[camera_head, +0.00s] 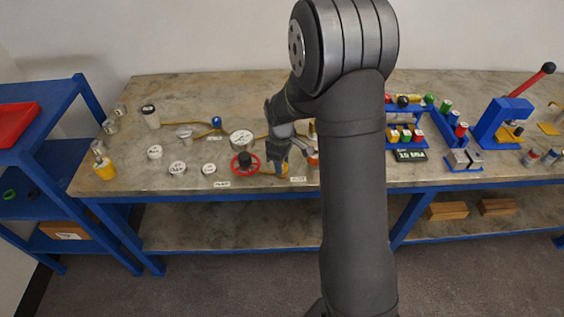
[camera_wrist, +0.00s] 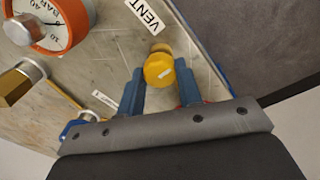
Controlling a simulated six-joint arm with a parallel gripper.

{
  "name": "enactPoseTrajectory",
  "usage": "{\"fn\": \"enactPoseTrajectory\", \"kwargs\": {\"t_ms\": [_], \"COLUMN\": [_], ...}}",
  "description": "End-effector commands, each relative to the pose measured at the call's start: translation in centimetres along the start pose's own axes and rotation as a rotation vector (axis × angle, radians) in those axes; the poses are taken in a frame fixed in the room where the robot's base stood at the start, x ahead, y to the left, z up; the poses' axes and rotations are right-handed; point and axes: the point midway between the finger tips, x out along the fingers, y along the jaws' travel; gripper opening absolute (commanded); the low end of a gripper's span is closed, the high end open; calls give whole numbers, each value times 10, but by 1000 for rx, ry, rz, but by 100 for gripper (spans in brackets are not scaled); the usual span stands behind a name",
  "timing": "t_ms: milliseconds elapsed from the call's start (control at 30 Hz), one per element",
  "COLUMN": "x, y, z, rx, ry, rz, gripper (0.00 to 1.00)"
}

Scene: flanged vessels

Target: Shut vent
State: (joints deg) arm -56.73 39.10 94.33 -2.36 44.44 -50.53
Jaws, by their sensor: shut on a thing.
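A round yellow knob (camera_wrist: 159,68) sits between the two blue-grey fingers of my gripper (camera_wrist: 160,78) in the wrist view. It has a small pale mark on its face. A white label reading VENT (camera_wrist: 147,14) lies on the worktop close to the knob. In the head view my gripper (camera_head: 280,160) points down at the front of the bench, with yellow of the knob (camera_head: 281,170) showing at its tips. The gripper is shut on the knob. How far the knob is turned cannot be told.
An orange-rimmed gauge (camera_wrist: 65,42) and a brass fitting (camera_wrist: 18,83) are close by in the wrist view. A red handwheel (camera_head: 237,170) stands just left of my gripper. Several capped vessels stand farther left on the bench (camera_head: 270,90). A blue press (camera_head: 495,120) is at right.

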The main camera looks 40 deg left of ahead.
Motion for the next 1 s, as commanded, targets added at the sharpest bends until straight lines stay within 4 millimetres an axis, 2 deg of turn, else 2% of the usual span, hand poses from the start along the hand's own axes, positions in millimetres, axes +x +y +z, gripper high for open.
{"fn": "enactPoseTrajectory", "kwargs": {"t_ms": [267, 300, 400, 767, 867, 1000], "x": [-1, -1, -1, -5, -16, -46], "y": [1, 1, 1, 0, 1, 1], "z": [0, 0, 0, 0, -1, -1], "rx": [-2, -2, -1, 0, 0, 0], "ry": [1, 1, 1, 1, 2, 4], "rz": [2, 2, 2, 2, 3, 5], "gripper": [9, 36, 54, 54, 54, 54]}}
